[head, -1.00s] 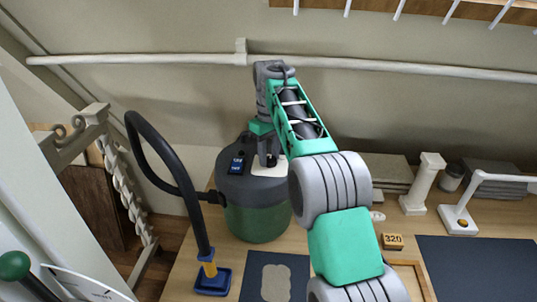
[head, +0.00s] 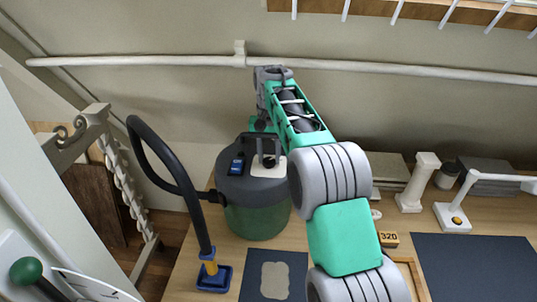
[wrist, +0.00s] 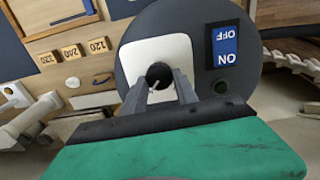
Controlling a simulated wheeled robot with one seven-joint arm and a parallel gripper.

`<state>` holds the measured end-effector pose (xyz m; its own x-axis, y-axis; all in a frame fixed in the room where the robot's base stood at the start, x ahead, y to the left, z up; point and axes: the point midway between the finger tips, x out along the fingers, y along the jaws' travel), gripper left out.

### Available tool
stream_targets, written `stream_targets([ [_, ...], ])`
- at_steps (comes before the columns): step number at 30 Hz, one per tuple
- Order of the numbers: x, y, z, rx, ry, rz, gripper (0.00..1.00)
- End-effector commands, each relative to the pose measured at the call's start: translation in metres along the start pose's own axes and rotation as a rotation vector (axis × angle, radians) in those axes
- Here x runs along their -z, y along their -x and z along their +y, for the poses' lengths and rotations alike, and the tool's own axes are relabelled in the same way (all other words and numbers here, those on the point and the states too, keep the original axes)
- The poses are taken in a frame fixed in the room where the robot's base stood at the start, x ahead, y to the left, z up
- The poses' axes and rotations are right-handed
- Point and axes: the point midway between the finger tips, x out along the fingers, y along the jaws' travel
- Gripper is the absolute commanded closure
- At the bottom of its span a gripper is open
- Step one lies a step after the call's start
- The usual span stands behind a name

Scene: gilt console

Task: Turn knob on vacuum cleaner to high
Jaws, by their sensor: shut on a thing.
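The vacuum cleaner (head: 257,217) stands on the table with a green tank and a dark round lid. Its black knob (wrist: 159,75) sits on a white plate (wrist: 140,58) on the lid, shown in the wrist view. My gripper (wrist: 160,86) is shut on the knob, with a finger on each side; in the head view my gripper (head: 268,158) is at the lid from above. The knob's pointer and any setting marks cannot be made out. A blue ON/OFF switch (wrist: 225,50) is beside the plate.
A black hose (head: 180,178) loops left of the vacuum to a blue floor nozzle (head: 213,278). Number blocks (head: 389,239), a white pillar (head: 417,180) and a white lamp (head: 453,216) stand to the right. A wall pipe (head: 150,61) runs behind.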

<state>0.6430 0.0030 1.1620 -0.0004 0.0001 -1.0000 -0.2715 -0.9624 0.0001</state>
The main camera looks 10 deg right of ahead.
Motion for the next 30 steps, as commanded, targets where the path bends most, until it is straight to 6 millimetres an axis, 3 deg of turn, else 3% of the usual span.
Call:
stream_targets([
  [19,0.0007,0.001,0.0003,0.001,-0.056,0.003,1.0],
  [20,0.0007,0.001,0.0003,0.001,-0.056,0.003,0.63],
  [27,0.0004,0.0006,0.0004,0.001,-0.055,0.002,0.44],
  [30,0.0003,0.0004,0.0004,0.0,-0.055,0.001,0.43],
])
